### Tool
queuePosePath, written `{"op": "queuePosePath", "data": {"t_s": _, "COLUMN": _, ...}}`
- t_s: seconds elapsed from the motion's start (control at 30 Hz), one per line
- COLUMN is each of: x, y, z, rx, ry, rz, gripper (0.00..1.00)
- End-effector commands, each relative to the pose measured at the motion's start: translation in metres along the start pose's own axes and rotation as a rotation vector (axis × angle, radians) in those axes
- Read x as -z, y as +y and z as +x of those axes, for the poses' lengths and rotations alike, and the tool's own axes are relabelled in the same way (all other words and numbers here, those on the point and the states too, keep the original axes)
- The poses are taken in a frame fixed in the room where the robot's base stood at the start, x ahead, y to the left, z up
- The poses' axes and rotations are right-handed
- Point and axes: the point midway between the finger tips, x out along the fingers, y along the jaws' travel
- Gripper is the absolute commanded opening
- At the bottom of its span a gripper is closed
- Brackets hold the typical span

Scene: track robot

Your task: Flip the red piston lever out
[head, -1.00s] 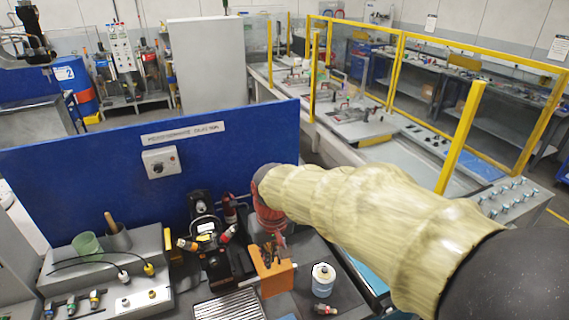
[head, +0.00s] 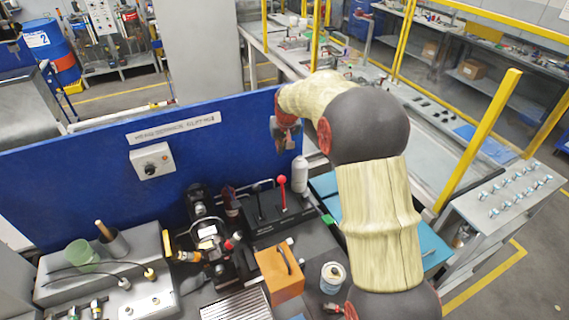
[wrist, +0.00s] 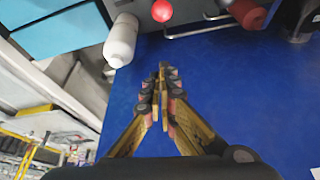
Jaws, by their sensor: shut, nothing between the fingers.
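The red piston lever (head: 281,186) has a red knob and stands up from a black control box (head: 270,228) in front of the blue panel. A second lever with a black knob (head: 256,187) stands to its left on the same box. In the wrist view the red knob (wrist: 162,10) shows at the top edge, with its shaft hidden. My gripper (head: 285,149) is above the red lever, close to the blue panel and apart from the knob. In the wrist view my gripper (wrist: 162,70) is shut, with its fingertips together and empty.
A white bottle (head: 300,175) stands just right of the red lever; it also shows in the wrist view (wrist: 121,42). The blue panel (head: 90,180) rises behind the bench. An orange block (head: 279,275) and a white can (head: 332,275) stand nearer me.

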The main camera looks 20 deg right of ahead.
Motion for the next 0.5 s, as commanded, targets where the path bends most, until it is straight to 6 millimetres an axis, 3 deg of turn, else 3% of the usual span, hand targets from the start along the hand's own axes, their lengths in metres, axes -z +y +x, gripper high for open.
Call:
{"op": "queuePosePath", "data": {"t_s": 0.33, "x": -0.001, "y": 0.0, "z": 0.003, "rx": 0.0, "ry": -0.002, "rz": -0.001, "gripper": 0.0}}
{"op": "queuePosePath", "data": {"t_s": 0.5, "x": -0.002, "y": 0.0, "z": 0.019, "rx": 0.0, "ry": -0.005, "rz": -0.001, "gripper": 0.0}}
